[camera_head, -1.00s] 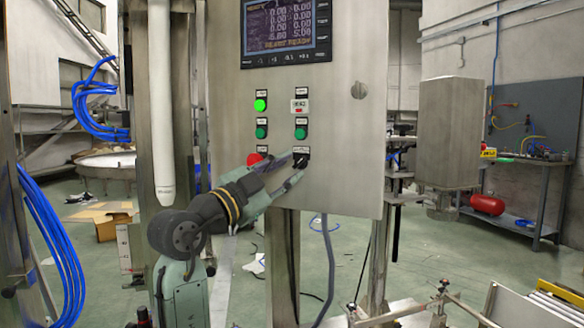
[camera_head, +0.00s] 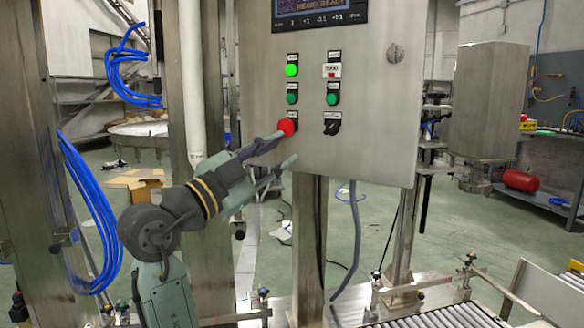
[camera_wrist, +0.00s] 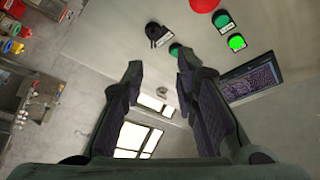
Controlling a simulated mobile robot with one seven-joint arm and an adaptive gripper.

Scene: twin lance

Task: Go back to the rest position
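My gripper (camera_head: 289,150) is in front of the lower part of the grey control panel (camera_head: 350,160), below and left of the black selector switch (camera_head: 332,124). Its two fingers are apart with nothing between them. In the head view the upper finger overlaps the edge of the red button (camera_head: 287,127); I cannot tell if they touch. In the wrist view the open fingers (camera_wrist: 157,72) point toward the panel, with the black selector (camera_wrist: 156,34) and a green button (camera_wrist: 176,50) beyond them and the red button (camera_wrist: 205,4) at the top edge.
A lit green button (camera_head: 292,70) and a display (camera_head: 305,12) are higher on the panel. A metal post (camera_head: 307,235) stands below it. A roller conveyor (camera_head: 440,317) is at the lower right. Blue hoses (camera_head: 92,215) hang at the left. Open floor shows behind.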

